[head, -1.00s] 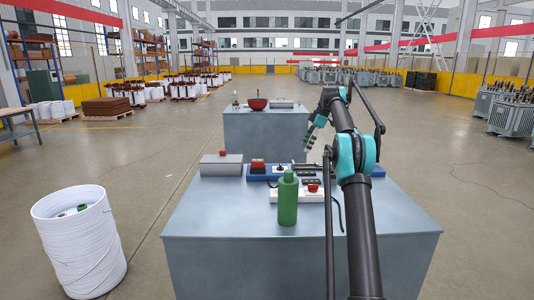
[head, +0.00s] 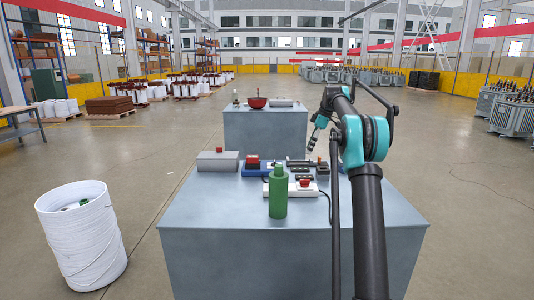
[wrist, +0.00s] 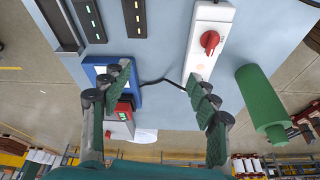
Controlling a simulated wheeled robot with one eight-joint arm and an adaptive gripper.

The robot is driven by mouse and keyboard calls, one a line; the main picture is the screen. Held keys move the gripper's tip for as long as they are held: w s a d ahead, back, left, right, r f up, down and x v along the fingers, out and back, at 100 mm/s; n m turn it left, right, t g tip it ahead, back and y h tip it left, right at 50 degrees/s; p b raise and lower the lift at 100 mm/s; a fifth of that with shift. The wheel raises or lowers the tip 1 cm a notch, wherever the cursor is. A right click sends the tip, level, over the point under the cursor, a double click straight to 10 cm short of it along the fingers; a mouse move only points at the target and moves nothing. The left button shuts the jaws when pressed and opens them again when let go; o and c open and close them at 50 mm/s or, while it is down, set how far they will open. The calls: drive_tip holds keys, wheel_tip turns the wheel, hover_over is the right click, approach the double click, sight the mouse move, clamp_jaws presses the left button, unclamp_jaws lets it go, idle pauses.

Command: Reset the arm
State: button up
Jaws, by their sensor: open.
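My gripper (head: 314,138) hangs above the far right part of the near table (head: 205,215), with its fingers pointing down and to the left. In the wrist view the two green-padded fingers (wrist: 158,118) are spread wide apart, with nothing held between them. A blue base with a red-topped part (wrist: 122,108) shows beyond the left finger. A white block with a red knob (wrist: 210,40) and a green bottle (wrist: 262,100) lie to the right in that view. In the head view the green bottle (head: 278,196) stands upright near the table's front, apart from the gripper.
A grey box with a red knob (head: 218,160) sits at the table's back left. A white bin (head: 80,240) stands on the floor at left. The near table's front left is clear.

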drive_tip(key=s+f+m+t+h, duration=0.1)
drive_tip(key=s+f+m, duration=0.4)
drive_tip(key=s, duration=1.2)
drive_tip(key=s+f+m+t+h, duration=0.1)
drive_tip(key=s+f+m, duration=0.4)
drive_tip(key=s+f, duration=0.6)
drive_tip(key=s+f+m+t+h, duration=0.1)
drive_tip(key=s+f+m, duration=0.4)
drive_tip(key=s, duration=1.9)
wheel_tip(320, 180, down, 3)
drive_tip(key=shift+s+a+f+m+t+h, duration=0.1)
drive_tip(key=shift+s+a+m+t+h, duration=0.05)
drive_tip(key=shift+a+m+t+h, duration=0.2)
